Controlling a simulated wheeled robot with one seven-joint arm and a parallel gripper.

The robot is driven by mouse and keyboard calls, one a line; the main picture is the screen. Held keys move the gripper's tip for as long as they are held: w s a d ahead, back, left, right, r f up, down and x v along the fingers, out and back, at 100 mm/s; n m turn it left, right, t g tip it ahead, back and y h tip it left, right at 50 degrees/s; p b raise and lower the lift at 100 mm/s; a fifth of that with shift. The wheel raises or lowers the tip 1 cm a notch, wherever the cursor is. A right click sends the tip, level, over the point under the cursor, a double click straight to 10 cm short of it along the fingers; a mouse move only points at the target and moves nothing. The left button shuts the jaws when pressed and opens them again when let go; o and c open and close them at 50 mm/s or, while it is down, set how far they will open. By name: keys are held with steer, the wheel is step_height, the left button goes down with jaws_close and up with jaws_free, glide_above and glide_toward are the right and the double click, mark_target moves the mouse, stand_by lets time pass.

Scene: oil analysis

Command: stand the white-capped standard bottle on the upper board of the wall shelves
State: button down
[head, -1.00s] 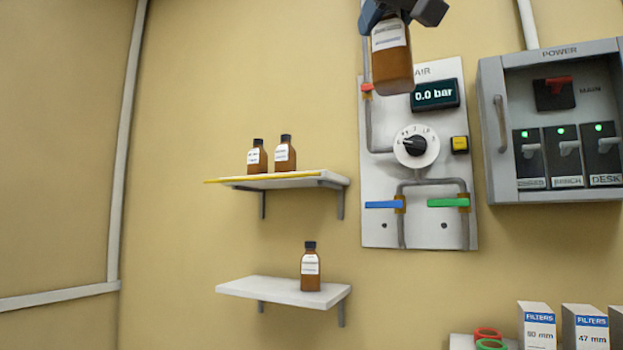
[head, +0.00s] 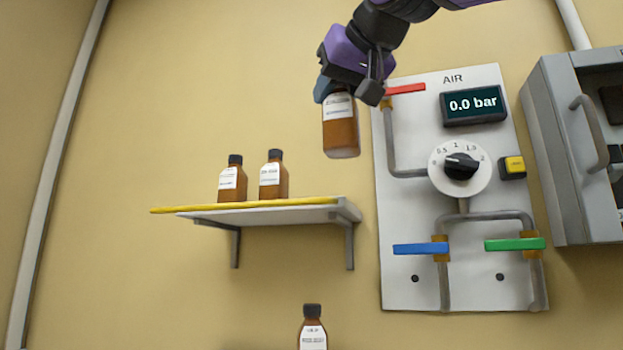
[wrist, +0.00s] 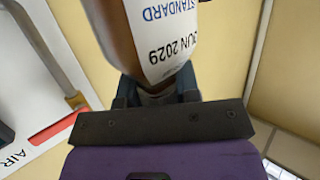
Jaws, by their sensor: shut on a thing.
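My gripper (head: 348,88) is shut on an amber bottle (head: 341,133) with a white label, and holds it roughly upright in the air. The gripper hides the bottle's cap. In the wrist view the label of the held bottle (wrist: 165,35) reads "STANDARD" and "JUN 2029". The upper board (head: 325,214) of the wall shelves is white with a yellow front edge. It is below and to the left of the held bottle, with a clear gap between them.
Two dark-capped amber bottles, one left (head: 232,183) and one right (head: 273,178), stand on the upper board; its right end is bare. Another dark-capped bottle (head: 313,330) shows below. The air panel (head: 410,285) with valves and a grey power cabinet (head: 553,140) are to the right.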

steer(key=w+a+f, duration=0.1)
steer(key=w+f, duration=0.1)
steer(key=w, duration=0.4)
steer(key=w+a+f, duration=0.1)
steer(key=w+f, duration=0.1)
steer(key=w, duration=0.5)
steer(key=shift+w+a+f, duration=0.15)
steer(key=shift+w+f, duration=0.05)
steer(key=shift+f, duration=0.2)
steer(key=c, duration=0.8)
jaws_free()
steer(key=shift+f, duration=0.15)
steer(key=v, duration=1.2)
